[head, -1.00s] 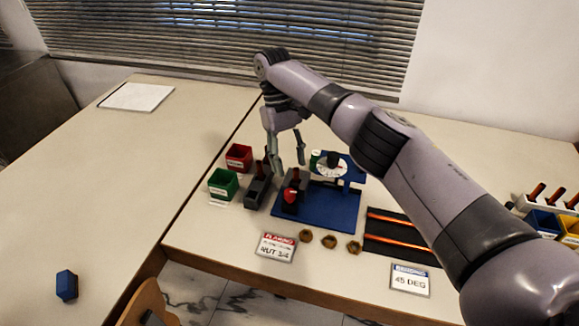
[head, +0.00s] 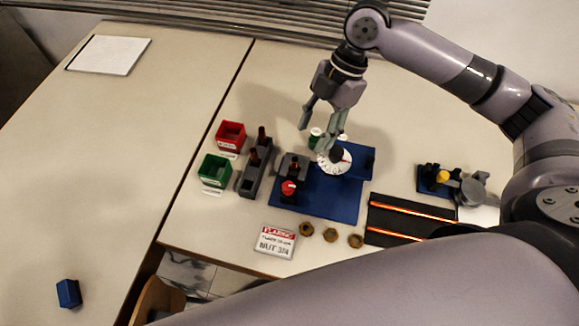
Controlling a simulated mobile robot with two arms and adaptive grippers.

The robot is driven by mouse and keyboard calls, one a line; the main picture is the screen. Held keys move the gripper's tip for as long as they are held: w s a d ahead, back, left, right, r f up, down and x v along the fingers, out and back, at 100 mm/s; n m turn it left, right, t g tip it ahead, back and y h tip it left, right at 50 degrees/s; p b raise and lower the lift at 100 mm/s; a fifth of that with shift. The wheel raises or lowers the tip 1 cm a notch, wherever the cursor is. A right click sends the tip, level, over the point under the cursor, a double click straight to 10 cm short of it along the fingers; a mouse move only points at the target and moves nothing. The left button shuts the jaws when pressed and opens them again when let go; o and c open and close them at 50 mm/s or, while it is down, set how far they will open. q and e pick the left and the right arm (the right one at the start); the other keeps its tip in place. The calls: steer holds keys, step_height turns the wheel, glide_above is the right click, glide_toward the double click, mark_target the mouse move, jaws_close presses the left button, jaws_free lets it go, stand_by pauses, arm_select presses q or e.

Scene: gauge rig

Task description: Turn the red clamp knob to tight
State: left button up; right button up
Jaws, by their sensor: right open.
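The red clamp knob (head: 289,188) sits at the front left of the blue gauge rig base (head: 331,206), in front of a dark grey clamp block (head: 294,166). A white round dial (head: 335,162) with a dark knob stands at the back of the rig. My right gripper (head: 318,130) is open and empty. Its fingers point down above and behind the rig, near the dial and apart from the red knob in the picture. The knob's pointer setting is too small to read. My left gripper is not in view.
A red bin (head: 230,135), a green bin (head: 214,170) and a grey holder (head: 255,170) stand left of the rig. A sign (head: 274,242) and brass nuts (head: 330,235) lie in front. A black mat (head: 400,213) with copper tubes lies right. The left table is mostly clear.

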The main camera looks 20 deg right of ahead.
mark_target(288, 186)
steer(key=p+x, duration=0.1)
steer(key=x, duration=0.6)
steer(key=p+x, duration=0.1)
steer(key=x, duration=0.7)
steer(key=shift+s+a+f, duration=0.2)
steer(key=shift+s+f, duration=0.05)
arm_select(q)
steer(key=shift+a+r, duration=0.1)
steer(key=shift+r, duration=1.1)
arm_select(e)
steer(key=shift+a+f, duration=0.2)
steer(key=shift+f, duration=0.45)
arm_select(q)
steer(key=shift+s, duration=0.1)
arm_select(e)
steer(key=shift+c, duration=0.3)
jaws_close()
arm_select(q)
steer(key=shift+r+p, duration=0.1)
steer(key=shift+p, duration=0.2)
arm_select(e)
steer(key=shift+r, duration=0.1)
